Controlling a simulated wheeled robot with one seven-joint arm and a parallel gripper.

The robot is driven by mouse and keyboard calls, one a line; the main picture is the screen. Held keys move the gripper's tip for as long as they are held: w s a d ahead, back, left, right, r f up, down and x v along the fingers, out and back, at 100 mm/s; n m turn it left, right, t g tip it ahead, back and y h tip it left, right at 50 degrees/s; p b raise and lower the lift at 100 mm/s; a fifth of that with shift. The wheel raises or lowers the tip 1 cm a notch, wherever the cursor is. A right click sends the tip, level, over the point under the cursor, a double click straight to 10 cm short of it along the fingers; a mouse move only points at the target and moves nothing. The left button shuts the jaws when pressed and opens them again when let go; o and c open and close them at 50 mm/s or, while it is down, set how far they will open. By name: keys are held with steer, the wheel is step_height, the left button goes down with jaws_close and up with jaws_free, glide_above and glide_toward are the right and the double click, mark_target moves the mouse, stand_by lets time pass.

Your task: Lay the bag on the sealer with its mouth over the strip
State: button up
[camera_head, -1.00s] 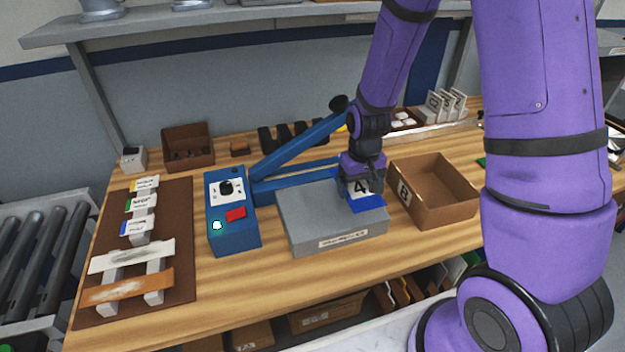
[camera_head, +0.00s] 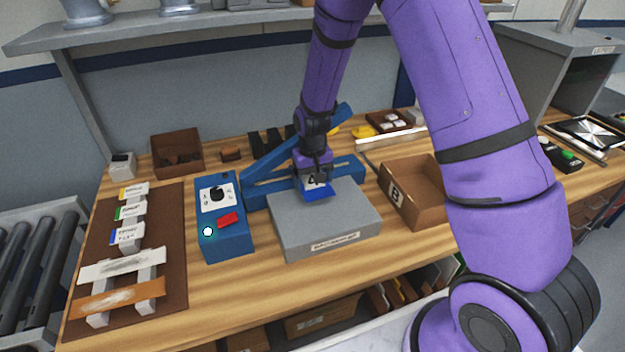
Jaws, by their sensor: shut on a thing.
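The sealer has a blue control box (camera_head: 223,218) with a dial, a red switch and a lit lamp, a raised blue arm (camera_head: 262,168), a lower blue bar (camera_head: 346,170) where the strip would be, and a grey platform (camera_head: 330,230) in front. My gripper (camera_head: 314,176) is shut on a small bag (camera_head: 318,193) with a white label and blue lower part. The bag is over the back middle of the platform, near the bar. My fingers hide its upper end. I cannot tell whether it touches the platform or where its mouth lies.
An open cardboard box marked B (camera_head: 410,195) stands right of the platform. A brown mat (camera_head: 167,210) with labelled pieces lies at left. A brown bin (camera_head: 177,153) stands at the back left. Bare wood (camera_head: 290,280) lies in front of the sealer.

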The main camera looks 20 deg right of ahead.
steer(key=shift+f, duration=0.3)
steer(key=shift+f, duration=0.45)
steer(key=o, duration=0.8)
